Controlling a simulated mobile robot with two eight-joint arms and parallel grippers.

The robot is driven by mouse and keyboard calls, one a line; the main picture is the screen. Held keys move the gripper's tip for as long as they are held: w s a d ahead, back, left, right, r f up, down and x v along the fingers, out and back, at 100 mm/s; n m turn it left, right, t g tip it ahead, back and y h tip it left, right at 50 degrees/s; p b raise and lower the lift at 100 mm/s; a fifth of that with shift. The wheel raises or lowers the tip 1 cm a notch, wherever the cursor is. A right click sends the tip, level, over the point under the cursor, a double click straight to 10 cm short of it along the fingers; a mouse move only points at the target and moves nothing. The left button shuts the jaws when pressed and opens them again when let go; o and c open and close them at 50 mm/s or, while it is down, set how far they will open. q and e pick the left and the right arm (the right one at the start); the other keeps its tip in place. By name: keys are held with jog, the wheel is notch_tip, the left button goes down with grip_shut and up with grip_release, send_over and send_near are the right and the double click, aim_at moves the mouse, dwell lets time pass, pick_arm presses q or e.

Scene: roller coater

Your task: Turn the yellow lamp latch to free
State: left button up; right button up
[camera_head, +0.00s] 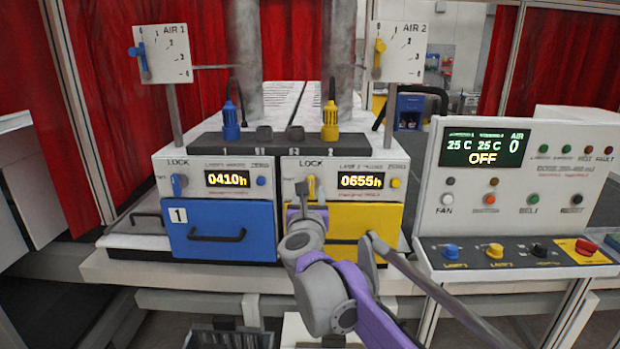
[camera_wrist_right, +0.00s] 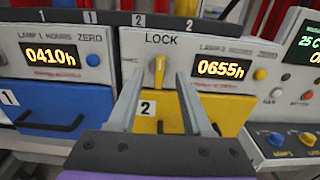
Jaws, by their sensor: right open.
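The yellow lamp latch (camera_head: 312,188) is a small upright knob on the white panel of the yellow lamp 2 unit, under the word LOCK. In the right wrist view the latch (camera_wrist_right: 159,70) stands close to vertical, its upper end toward LOCK. My right gripper (camera_wrist_right: 160,82) is open, its two fingers pointing at the panel on either side of the latch. I cannot tell whether they touch it. In the head view my right gripper (camera_head: 304,199) is in front of the panel and partly covers the area around the latch. My left gripper is not in view.
The blue drawer (camera_head: 222,228) with a dark handle is left of the yellow drawer (camera_head: 362,219). A blue latch (camera_head: 179,185) sits on the left panel. A control console (camera_head: 520,190) stands at right. Lamp cables and plugs rise above the panels.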

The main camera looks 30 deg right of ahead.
aim_at(311, 179)
jog(key=p+x, duration=0.1)
jog(key=x, duration=0.8)
jog(key=shift+w+d, duration=0.1)
jog(key=shift+c, duration=0.2)
grip_shut()
